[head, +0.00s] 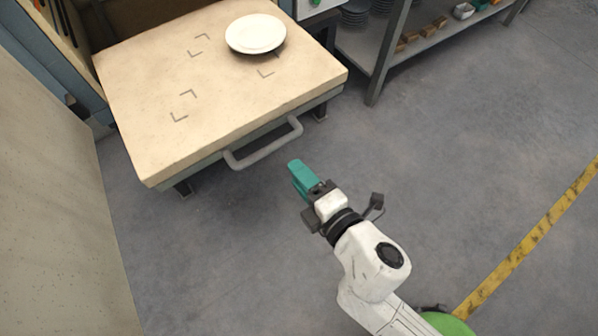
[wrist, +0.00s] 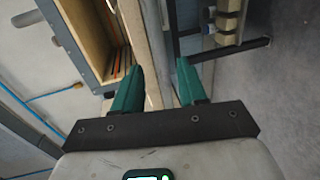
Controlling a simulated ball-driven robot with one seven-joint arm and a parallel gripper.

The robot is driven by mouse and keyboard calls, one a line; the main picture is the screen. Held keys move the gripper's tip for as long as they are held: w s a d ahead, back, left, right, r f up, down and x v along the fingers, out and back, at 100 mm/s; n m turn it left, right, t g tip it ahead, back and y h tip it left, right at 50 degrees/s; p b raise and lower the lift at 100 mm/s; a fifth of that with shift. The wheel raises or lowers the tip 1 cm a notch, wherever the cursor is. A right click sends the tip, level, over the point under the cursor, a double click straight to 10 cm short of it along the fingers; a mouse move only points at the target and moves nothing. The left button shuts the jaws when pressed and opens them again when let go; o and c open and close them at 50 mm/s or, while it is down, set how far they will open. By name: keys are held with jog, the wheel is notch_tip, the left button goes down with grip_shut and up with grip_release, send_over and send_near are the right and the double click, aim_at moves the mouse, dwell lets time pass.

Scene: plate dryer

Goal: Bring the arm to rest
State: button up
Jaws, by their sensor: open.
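My gripper (head: 299,172) has green fingers and is out over the floor, in front of the table's grey handle, apart from the table and holding nothing. In the wrist view my gripper (wrist: 158,82) shows its two green fingers spread with a gap between them. A white plate (head: 255,34) lies flat on the beige table top (head: 215,110), near its far right part, well away from my gripper.
A grey handle (head: 263,147) juts from the table's front edge, close beyond my gripper. A grey metal shelf (head: 400,40) stands at the back right. A beige panel (head: 50,200) stands at the left. The grey floor at right is clear, with a yellow line (head: 530,240).

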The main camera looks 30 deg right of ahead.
dwell(0.4)
jog(key=s+d+f+m+g+h+p, duration=0.1)
jog(key=s+d+m+g+h+p, duration=0.15)
jog(key=d+m, duration=0.4)
jog(key=s+d+f+m+g+h+p, duration=0.1)
jog(key=d+m+g+h+p, duration=0.1)
jog(key=d+m+g, duration=0.35)
jog(key=s+f+m+g+y+p, duration=0.2)
jog(key=s+m+g, duration=0.4)
jog(key=s, duration=0.4)
jog(key=shift+a+g+y+p, duration=0.35)
jog(key=shift+y+p, duration=0.25)
jog(key=shift+y, duration=0.55)
